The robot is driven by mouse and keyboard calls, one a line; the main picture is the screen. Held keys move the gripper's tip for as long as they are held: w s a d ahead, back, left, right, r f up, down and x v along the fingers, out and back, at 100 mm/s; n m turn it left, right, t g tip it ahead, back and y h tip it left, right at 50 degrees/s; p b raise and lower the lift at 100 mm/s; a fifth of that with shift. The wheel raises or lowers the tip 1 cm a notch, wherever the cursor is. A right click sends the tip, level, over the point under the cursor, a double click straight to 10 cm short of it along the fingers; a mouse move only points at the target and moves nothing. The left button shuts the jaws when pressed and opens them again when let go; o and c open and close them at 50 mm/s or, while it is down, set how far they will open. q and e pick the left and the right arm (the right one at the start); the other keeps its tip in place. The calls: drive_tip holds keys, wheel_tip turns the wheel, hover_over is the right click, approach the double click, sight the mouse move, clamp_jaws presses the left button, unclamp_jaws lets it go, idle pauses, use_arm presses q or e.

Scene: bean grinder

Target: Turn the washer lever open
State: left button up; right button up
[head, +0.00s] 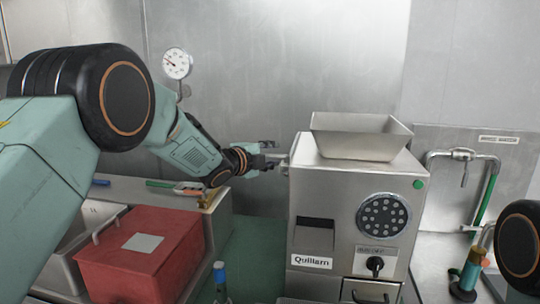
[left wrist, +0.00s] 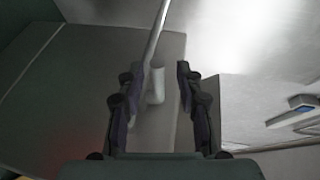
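My left gripper (head: 270,156) reaches in from the left, beside the upper left side of the steel grinder (head: 318,220). A small pale lever-like stub (head: 284,160) sticks out from that side by the fingertips. In the left wrist view, the two fingers (left wrist: 159,95) are apart, with a short light-grey peg (left wrist: 157,86) showing between them. I cannot tell whether either finger touches it. No lever is labelled washer legibly; a pipe fitting with a small handle (head: 463,154) is on the right wall. My right gripper is not in view.
A steel hopper (head: 360,137) tops the grinder. A dial gauge (head: 177,63) is on the back wall. A green pipe (head: 487,196) runs down at right.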

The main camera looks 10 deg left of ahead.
use_arm(q)
drive_tip(key=shift+w+d+f, duration=0.1)
drive_tip(key=shift+w+d, duration=0.1)
drive_tip(key=shift+d, duration=0.15)
drive_tip(key=shift+a, duration=0.25)
drive_tip(key=shift+c, duration=0.2)
drive_tip(key=shift+a+f, duration=0.1)
drive_tip(key=shift+a, duration=0.3)
drive_tip(key=shift+c, duration=1.4)
drive_tip(key=shift+d, duration=0.5)
clamp_jaws()
drive_tip(key=shift+a, duration=0.2)
